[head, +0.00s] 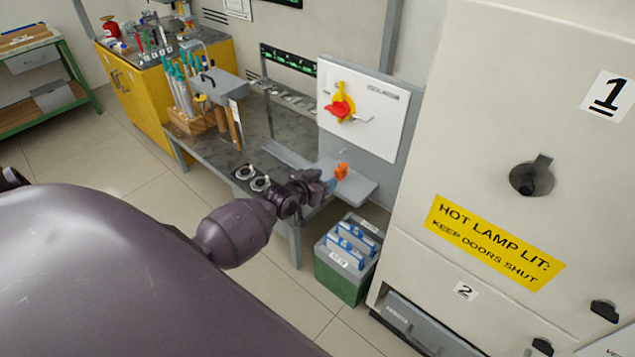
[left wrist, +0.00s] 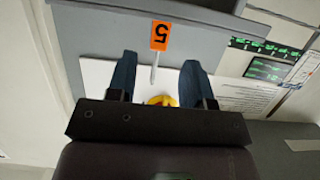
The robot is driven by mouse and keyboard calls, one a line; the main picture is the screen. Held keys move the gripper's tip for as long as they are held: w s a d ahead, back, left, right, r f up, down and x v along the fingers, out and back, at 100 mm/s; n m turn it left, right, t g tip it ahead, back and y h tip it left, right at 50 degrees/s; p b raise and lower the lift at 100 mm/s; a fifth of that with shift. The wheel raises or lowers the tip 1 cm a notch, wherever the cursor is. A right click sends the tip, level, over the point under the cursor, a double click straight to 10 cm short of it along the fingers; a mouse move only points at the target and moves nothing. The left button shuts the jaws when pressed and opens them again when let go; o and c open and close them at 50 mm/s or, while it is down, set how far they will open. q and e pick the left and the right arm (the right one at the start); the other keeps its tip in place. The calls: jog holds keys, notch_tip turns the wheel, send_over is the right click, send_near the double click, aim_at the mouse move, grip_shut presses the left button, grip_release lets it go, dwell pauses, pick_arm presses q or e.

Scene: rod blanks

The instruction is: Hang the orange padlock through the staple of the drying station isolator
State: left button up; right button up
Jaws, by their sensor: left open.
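The orange padlock (head: 342,171) is at the small grey shelf (head: 357,190) below the isolator. In the left wrist view the padlock (left wrist: 159,36) shows a black 5 on its body, with its pale shackle pointing toward my gripper. My left gripper (head: 327,184) is open beside the padlock. In the left wrist view its two blue fingers (left wrist: 158,62) stand apart, with the shackle between their tips in the picture; no contact shows. The isolator (head: 340,108) has a red handle on a yellow plate on a white panel. Its staple is too small to make out clearly.
A dark bench (head: 285,140) with tools and two round rings lies left of the shelf. A green bin (head: 342,282) with blue-labelled files stands below it. A large cream cabinet (head: 450,140) closes off the right side. Open tiled floor lies at the left.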

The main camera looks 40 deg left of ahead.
aim_at(337, 174)
pick_arm(q)
jog(key=shift+w+f, duration=0.1)
jog(key=shift+w, duration=0.4)
jog(key=b+x, duration=0.1)
jog(key=x, duration=0.1)
jog(key=shift+w+f, duration=0.2)
jog(key=shift+w, duration=0.05)
jog(key=b+x, duration=0.3)
jog(key=shift+w+f, duration=0.15)
jog(key=shift+w, duration=0.15)
jog(key=shift+w+d+f+b, duration=0.1)
jog(key=shift+w+b, duration=0.2)
jog(key=shift+b, duration=0.05)
jog(key=shift+w, duration=0.1)
pick_arm(e)
jog(key=shift+w+a+f+t, duration=0.15)
jog(key=shift+w+f+t, duration=0.15)
jog(key=shift+w+f, duration=0.75)
jog(key=shift+s+f, duration=0.4)
jog(key=shift+s, duration=0.15)
pick_arm(q)
jog(key=shift+c, duration=0.3)
